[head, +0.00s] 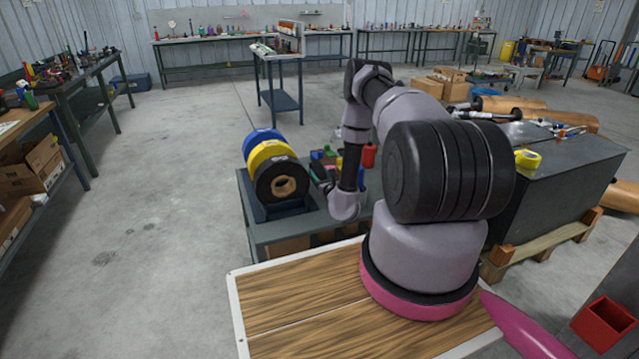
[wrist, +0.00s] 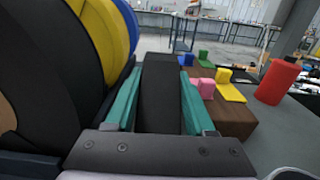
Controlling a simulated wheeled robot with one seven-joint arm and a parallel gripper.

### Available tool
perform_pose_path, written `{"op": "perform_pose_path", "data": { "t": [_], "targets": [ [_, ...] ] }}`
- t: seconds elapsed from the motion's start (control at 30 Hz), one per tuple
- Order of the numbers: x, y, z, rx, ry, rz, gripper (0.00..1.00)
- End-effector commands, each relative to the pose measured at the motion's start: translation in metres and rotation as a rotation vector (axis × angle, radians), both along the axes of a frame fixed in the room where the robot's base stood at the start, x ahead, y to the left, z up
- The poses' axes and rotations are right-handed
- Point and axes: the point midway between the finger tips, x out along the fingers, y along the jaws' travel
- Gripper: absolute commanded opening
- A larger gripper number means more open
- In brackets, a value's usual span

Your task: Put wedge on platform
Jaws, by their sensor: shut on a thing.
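My gripper (wrist: 158,95) shows in the wrist view, its two teal fingers shut on a long dark grey piece, apparently the wedge (wrist: 160,85). Its far end and underside are hidden. Right of it is a brown block (wrist: 232,120), which may be the platform. Pink, yellow, blue and green L-shaped pieces stand on or beside it; I cannot tell exactly which rest on it. My gripper and the held piece are apart from the brown block. In the head view my arm reaches down over the small table, and its fingers are too small to make out.
Blue, yellow and black rolls (head: 277,175) stand upright on the left of the grey table (head: 290,228), close beside my gripper's left finger in the wrist view. A red cylinder (wrist: 277,82) stands to the right. A large dark box (head: 560,170) sits farther right. Open floor lies left.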

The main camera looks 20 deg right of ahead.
Motion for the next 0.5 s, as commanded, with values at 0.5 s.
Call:
{"op": "perform_pose_path", "data": {
  "t": [0.5],
  "targets": [
    [0.000,0.000,-0.038,0.001,0.000,0.000,0.00]
  ]
}}
